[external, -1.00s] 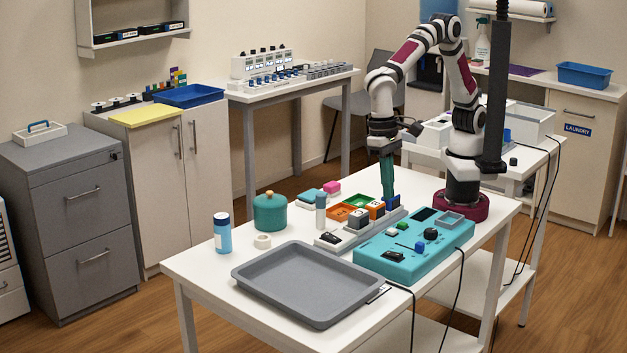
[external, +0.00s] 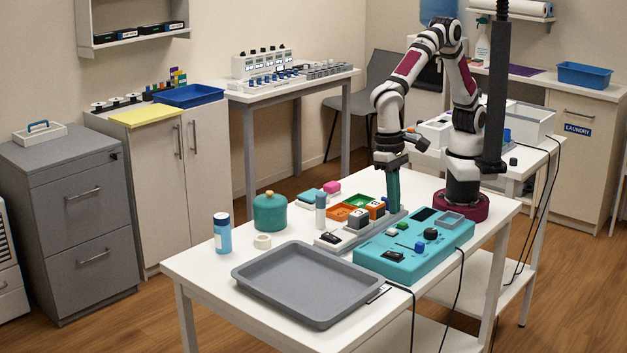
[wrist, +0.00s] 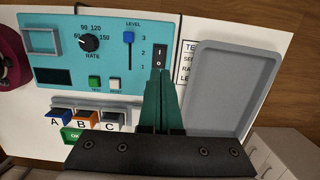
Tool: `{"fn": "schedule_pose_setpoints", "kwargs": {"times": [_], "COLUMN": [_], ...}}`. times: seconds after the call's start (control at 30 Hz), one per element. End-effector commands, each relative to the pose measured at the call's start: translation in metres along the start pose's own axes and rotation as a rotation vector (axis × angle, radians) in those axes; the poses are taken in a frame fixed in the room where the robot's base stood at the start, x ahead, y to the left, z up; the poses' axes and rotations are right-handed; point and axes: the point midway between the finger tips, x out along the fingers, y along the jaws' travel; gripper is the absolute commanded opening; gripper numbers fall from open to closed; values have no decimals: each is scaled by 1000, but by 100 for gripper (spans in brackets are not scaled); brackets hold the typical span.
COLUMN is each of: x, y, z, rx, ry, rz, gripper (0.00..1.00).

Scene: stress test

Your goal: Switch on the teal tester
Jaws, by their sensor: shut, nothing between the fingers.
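The teal tester (external: 440,244) lies on the white table; it also shows in the wrist view (wrist: 110,62). It carries a black rocker switch (wrist: 160,57) marked I and O, a RATE dial (wrist: 89,43), a LEVEL slider (wrist: 128,37), a green button (wrist: 94,82), a white button (wrist: 115,83) and a dark display (wrist: 52,76). I cannot tell which side of the rocker is pressed. My gripper (external: 393,210) is shut and empty, pointing down behind the tester in the external view. In the wrist view its green fingertips (wrist: 164,75) appear just below the rocker, apart from it.
A grey tray (external: 247,289) lies beside the tester's switch end. A rack with lettered blocks, including orange B (wrist: 86,120), runs along the tester's other side, close to my fingers. A teal pot (external: 270,214) and blue bottle (external: 222,235) stand farther left.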

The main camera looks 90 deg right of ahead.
Motion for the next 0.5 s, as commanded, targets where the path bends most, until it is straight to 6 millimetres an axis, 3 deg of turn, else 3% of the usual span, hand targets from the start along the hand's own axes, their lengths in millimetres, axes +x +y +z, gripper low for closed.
{"fn": "schedule_pose_setpoints", "kwargs": {"times": [0.3,0.5], "x": [69,95], "y": [1,0], "z": [0,0], "rx": [0,0], "ry": [0,0], "rz": [3,1], "gripper": [0,0]}}
